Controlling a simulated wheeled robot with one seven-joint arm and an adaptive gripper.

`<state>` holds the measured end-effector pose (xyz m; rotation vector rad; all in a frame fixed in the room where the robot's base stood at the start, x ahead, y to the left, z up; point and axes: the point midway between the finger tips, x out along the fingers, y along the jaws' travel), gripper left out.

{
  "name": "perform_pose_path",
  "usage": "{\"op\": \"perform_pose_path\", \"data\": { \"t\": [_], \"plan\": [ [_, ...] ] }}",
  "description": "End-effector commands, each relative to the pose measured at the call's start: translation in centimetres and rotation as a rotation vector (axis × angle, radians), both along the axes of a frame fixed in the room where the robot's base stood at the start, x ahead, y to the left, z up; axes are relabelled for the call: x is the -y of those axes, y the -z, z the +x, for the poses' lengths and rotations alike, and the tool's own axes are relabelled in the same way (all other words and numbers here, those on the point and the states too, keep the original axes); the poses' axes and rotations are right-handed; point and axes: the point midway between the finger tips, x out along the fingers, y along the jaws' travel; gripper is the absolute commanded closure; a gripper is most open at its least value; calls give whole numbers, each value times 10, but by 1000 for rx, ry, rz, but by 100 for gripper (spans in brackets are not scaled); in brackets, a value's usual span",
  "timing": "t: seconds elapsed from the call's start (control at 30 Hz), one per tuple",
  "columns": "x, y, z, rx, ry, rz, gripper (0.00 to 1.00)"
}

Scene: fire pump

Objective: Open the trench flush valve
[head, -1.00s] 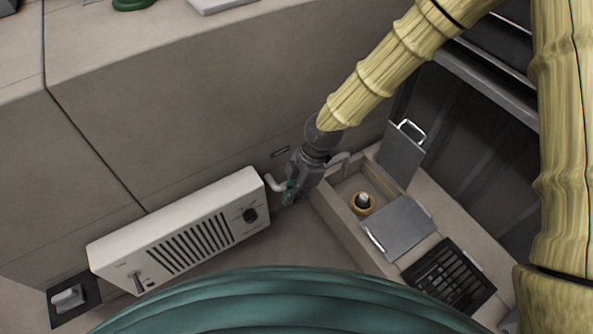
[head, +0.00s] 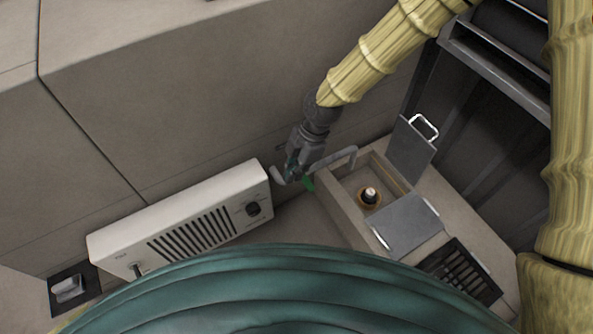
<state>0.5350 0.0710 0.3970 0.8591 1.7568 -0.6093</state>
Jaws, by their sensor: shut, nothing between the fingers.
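My gripper (head: 291,180) reaches down in front of the wall, between the white panel box and the open trench. It is shut and holds nothing. A small green part (head: 309,184) shows just right of the fingertips; it may be the valve's handle, but I cannot tell whether the fingers touch it. A grey curved pipe (head: 338,159) runs from behind the gripper to the trench edge. A short white pipe end (head: 278,175) shows left of the fingers. The valve body is mostly hidden behind my gripper.
The white panel box (head: 180,219) with knob and vents stands close on the left. The open trench (head: 345,203) holds a brass fitting (head: 369,196). A raised lid (head: 411,149), a flat lid (head: 408,223) and a dark grate (head: 462,272) lie to the right.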

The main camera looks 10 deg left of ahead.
Motion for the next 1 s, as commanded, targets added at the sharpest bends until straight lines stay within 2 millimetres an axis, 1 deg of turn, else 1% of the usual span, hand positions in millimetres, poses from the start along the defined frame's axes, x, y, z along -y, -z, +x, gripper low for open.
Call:
{"op": "perform_pose_path", "data": {
  "t": [0.03, 0.2, 0.57, 0.63, 0.8, 1.0],
  "plan": [
    [-2, 11, -2, -1, -1, -1, 100],
    [-10, 36, -7, -1, -3, -1, 100],
    [-22, 78, -17, 0, -3, -2, 100],
    [-15, 75, -10, 1, 2, 1, 100],
    [-2, 75, -1, 0, 1, 0, 100],
    [9, 74, 8, 1, 0, 1, 100]
  ]
}}
